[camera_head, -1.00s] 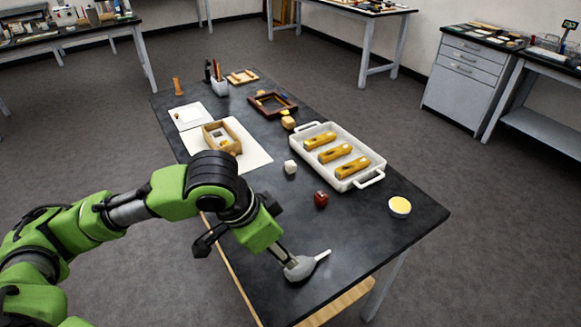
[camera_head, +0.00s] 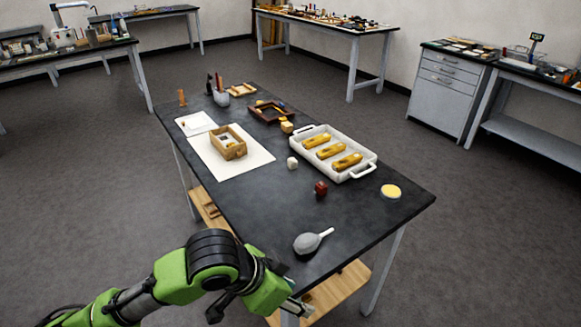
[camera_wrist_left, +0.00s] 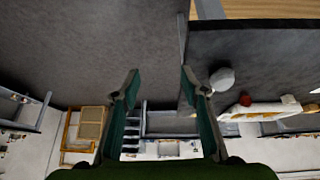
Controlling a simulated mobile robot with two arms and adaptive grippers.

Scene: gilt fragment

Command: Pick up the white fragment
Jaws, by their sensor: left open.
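The white fragment (camera_head: 292,163) is a small pale block. It sits on the dark table (camera_head: 245,205) in the head view, left of the white tray and right of the paper sheet. I cannot make it out surely in the left wrist view. My left gripper (camera_head: 297,308) is at the near edge of the table, well in front of the fragment and apart from it. In the left wrist view the left gripper (camera_wrist_left: 161,76) has its two fingers spread, with nothing between them. My right gripper is not in view.
A grey bulb blower (camera_head: 308,243) lies nearest my left gripper. A dark red object (camera_head: 320,189), a yellow-topped bowl (camera_head: 391,191) and a white tray (camera_head: 369,168) with yellow pieces stand beyond. A wooden frame box (camera_head: 229,145) sits on paper at left.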

